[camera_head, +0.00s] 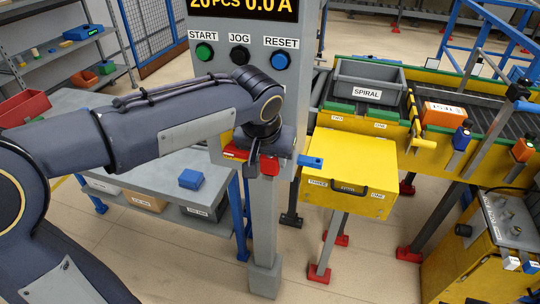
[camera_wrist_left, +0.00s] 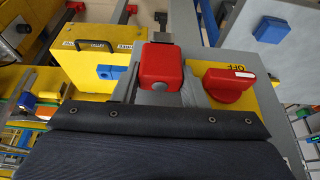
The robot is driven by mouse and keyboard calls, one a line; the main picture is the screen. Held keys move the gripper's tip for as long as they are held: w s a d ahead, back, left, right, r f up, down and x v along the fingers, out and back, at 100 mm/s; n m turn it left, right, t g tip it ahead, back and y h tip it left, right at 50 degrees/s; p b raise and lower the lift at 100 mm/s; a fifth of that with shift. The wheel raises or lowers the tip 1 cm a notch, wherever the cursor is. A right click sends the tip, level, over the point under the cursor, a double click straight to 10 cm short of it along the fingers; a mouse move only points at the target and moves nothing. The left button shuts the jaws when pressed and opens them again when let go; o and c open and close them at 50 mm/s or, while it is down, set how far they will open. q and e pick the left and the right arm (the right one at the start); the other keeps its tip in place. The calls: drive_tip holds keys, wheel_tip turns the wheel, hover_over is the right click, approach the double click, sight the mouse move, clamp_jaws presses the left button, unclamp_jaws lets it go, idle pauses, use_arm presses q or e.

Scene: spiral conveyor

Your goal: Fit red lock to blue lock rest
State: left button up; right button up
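The red lock (camera_wrist_left: 160,66) is a small block between the grey fingers of my left gripper (camera_wrist_left: 162,92), which looks shut on it. In the head view the left gripper (camera_head: 264,160) hangs beside the control post, with the red lock (camera_head: 269,168) partly hidden by a finger. The blue lock rest (camera_head: 311,161) sticks out from the left side of the yellow box, a little right of the lock and apart from it. It also shows in the wrist view (camera_wrist_left: 111,72). My right gripper is not in view.
A red rotary switch (camera_wrist_left: 228,84) marked OFF sits on the post, close beside the lock. The yellow box (camera_head: 350,160) has a black handle. A blue block (camera_head: 191,179) lies on the grey table (camera_head: 150,185). A grey SPIRAL bin (camera_head: 366,82) stands behind the box.

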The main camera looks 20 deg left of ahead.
use_arm(q)
drive_tip(key=c, duration=0.6)
drive_tip(key=shift+r+p, duration=1.35)
drive_tip(key=shift+r, duration=0.2)
drive_tip(key=shift+r, duration=0.4)
drive_tip(key=shift+r+p, duration=1.7)
drive_tip(key=shift+r, duration=0.35)
